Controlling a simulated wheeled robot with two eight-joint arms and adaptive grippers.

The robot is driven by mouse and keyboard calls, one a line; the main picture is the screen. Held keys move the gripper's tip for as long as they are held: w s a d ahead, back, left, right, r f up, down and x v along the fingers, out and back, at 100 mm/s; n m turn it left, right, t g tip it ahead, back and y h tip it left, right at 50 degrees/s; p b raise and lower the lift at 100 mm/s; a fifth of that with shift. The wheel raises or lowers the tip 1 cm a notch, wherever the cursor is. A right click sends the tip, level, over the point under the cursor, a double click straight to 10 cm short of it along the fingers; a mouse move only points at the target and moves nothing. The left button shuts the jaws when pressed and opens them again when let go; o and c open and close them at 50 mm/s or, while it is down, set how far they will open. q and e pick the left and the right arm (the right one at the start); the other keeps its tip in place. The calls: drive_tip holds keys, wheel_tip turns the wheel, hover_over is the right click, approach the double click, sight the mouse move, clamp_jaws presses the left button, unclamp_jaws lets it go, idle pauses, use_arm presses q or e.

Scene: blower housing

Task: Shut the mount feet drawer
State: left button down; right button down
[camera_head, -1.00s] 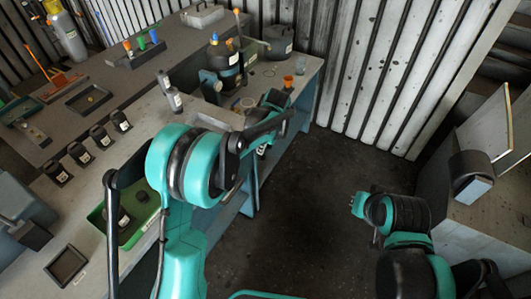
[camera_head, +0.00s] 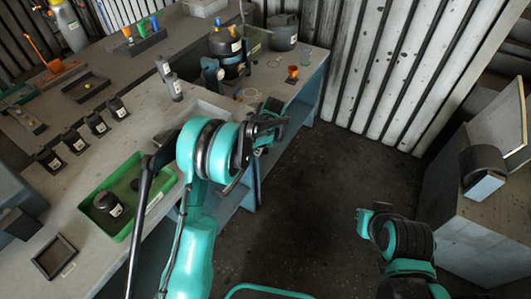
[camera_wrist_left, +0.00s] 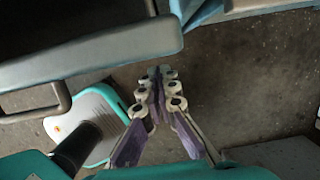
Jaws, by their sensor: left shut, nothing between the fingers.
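A grey-blue panel (camera_wrist_left: 90,52) with a bar handle (camera_wrist_left: 50,102) beside it lies at the upper left of the left wrist view. It looks like a drawer, but I cannot read a label. My left gripper (camera_wrist_left: 160,80) is shut and empty, with open floor beneath it and the panel to its left, apart in the picture. In the head view the left gripper (camera_head: 268,125) is by the bench's right edge. My left arm hides much of the bench front there, so how far the drawer is out cannot be told. My right gripper (camera_head: 370,216) is over the floor, its fingers unclear.
The workbench (camera_head: 150,118) carries a green tray (camera_head: 128,222) with a dark jar, several small black containers, a black frame (camera_head: 54,256) and a dark blower-like unit (camera_head: 226,50). A grey cabinet (camera_head: 470,225) stands at right. The floor (camera_head: 305,190) between is clear.

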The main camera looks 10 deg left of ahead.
use_arm(q)
drive_tip(key=shift+w+a, duration=0.25)
drive_tip(key=shift+a, duration=0.35)
drive_tip(key=a, duration=0.2)
drive_tip(key=w+a, duration=0.1)
drive_tip(key=shift+w+a+r, duration=0.1)
drive_tip(key=shift+w+a, duration=0.1)
drive_tip(key=shift+a, duration=0.2)
